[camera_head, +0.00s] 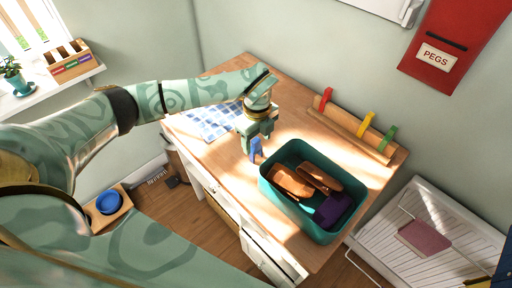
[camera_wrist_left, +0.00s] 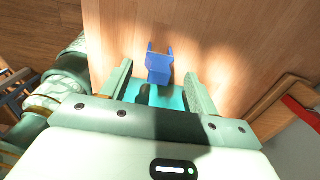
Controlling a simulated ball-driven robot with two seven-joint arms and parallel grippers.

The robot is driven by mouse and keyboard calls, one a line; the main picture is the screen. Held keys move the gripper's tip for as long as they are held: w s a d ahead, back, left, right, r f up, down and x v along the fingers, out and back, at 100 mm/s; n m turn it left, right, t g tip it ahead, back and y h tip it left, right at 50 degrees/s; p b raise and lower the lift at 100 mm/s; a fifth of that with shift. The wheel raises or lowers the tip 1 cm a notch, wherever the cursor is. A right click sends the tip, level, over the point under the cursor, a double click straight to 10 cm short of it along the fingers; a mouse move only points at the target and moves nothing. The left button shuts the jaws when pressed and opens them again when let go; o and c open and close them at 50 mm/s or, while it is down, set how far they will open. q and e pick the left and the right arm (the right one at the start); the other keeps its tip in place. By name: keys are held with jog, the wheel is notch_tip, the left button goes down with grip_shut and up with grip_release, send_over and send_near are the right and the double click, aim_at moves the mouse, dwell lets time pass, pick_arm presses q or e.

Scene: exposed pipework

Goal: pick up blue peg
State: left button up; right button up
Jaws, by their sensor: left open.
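My left gripper (camera_head: 258,138) is directly above and beside the peg, pointing down. In the left wrist view my left gripper (camera_wrist_left: 160,78) has its two fingers spread apart with nothing between them. I cannot tell whether a finger touches the peg. My right gripper is not in view.
A teal bin (camera_head: 268,186) with brown items and a purple item stands close right of the peg. A wooden rail (camera_head: 345,134) with red, yellow and green pegs lies along the back. A checked cloth (camera_head: 213,121) lies at left. A white drying rack (camera_head: 440,215) stands at right.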

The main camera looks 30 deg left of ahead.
aim_at(257, 149)
pick_arm(q)
notch_tip(257, 149, down, 5)
jog(key=shift+r, duration=0.1)
jog(key=c, duration=1)
jog(key=shift+r, duration=0.1)
jog(key=shift+c, duration=0.2)
